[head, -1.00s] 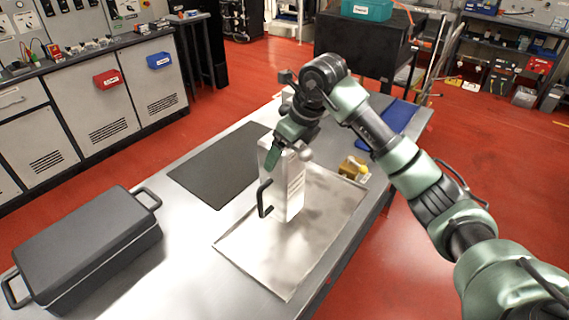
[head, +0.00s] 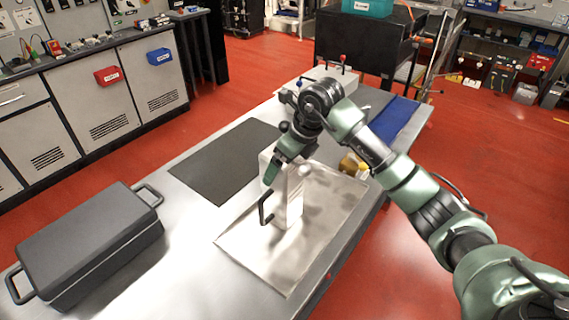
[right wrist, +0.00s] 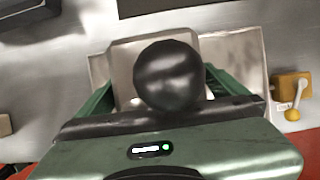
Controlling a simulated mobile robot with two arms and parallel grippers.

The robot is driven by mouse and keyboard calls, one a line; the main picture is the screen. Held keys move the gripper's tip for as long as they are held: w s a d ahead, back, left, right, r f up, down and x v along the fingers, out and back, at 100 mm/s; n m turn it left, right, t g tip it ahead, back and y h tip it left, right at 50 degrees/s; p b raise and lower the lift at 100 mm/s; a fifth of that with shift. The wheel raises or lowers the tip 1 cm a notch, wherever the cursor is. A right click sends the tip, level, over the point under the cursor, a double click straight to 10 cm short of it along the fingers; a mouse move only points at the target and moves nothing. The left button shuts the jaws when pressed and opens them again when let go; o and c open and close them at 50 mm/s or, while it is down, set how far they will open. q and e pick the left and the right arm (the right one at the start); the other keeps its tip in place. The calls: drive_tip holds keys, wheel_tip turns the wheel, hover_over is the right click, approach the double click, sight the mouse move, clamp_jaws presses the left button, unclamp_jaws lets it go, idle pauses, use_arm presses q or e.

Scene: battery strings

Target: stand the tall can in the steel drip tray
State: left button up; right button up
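The tall can (head: 293,208) is pale, boxy and upright, with a black handle on its left side. My right gripper (head: 287,168) is around its upper part from above and appears shut on it. In the right wrist view the pale can (right wrist: 125,65) sits between the green fingers (right wrist: 160,95), with a dark round knob in front of it. The steel drip tray (head: 265,262) is a shallow, shiny sheet under the can. The can's base is over the tray's middle, at or very near its floor; contact cannot be told. My left gripper is out of view.
A dark lidded box with handles (head: 85,245) stands at the left on the bench. A black mat (head: 225,160) lies behind the tray. A yellow-brown valve-like item (head: 350,165) is at the tray's far right edge. A blue mat (head: 396,120) lies at the far end.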

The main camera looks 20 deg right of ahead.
drive_tip(key=shift+r, duration=0.1)
drive_tip(key=b+v, duration=0.1)
drive_tip(key=v, duration=1.1)
drive_tip(key=shift+b, duration=0.4)
drive_tip(key=shift+d, duration=0.1)
